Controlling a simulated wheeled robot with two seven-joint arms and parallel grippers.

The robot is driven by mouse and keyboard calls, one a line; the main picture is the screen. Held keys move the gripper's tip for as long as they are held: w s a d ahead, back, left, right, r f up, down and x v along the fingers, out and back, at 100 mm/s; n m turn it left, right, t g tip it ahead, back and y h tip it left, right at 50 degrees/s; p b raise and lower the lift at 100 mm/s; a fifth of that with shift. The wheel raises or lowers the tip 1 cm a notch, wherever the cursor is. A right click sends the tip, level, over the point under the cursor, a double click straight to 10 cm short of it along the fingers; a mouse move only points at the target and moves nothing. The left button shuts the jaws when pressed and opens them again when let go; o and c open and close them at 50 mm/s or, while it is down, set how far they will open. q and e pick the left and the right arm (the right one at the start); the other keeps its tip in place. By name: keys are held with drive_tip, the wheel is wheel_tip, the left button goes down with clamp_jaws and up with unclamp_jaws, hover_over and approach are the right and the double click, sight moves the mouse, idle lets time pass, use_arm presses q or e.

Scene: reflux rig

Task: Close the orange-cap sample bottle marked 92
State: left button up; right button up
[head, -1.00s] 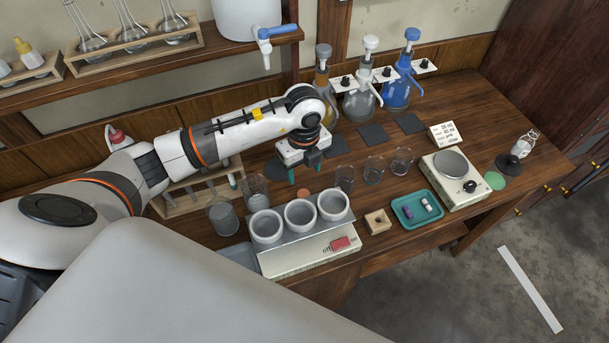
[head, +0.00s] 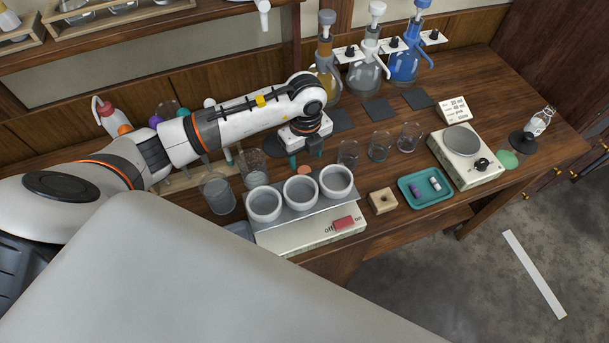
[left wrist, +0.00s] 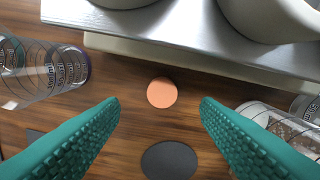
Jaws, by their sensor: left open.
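My left gripper (head: 304,158) is open and empty, with teal fingers pointing down over the table behind the white cups. A small flat orange disc (head: 304,170) lies on the wood just below it. In the left wrist view the orange disc (left wrist: 162,92) shows between and slightly beyond the fingertips (left wrist: 160,102), touching neither. I cannot tell whether it is a cap or a pad. An orange round top (head: 125,129) shows behind my left arm, which hides whatever is under it. No marking 92 is readable. My right gripper is not in view.
Three white cups stand on a grey-topped heater (head: 320,235) in front of the gripper. Glass beakers (head: 217,194) stand left, more (head: 379,147) right. A dark round pad (left wrist: 169,160) lies near the disc. A teal tray (head: 403,190) and a balance (head: 483,165) are further right.

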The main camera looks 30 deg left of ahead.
sight(305, 171)
use_arm(q)
drive_tip(key=shift+f, duration=0.1)
wheel_tip(305, 171, down, 5)
drive_tip(key=b, duration=0.4)
drive_tip(key=shift+s+f, duration=0.15)
drive_tip(key=shift+f, duration=0.05)
drive_tip(key=shift+r, duration=0.1)
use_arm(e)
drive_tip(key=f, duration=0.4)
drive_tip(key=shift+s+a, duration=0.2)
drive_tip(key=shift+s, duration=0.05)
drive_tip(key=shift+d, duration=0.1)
use_arm(q)
drive_tip(key=c, duration=1.1)
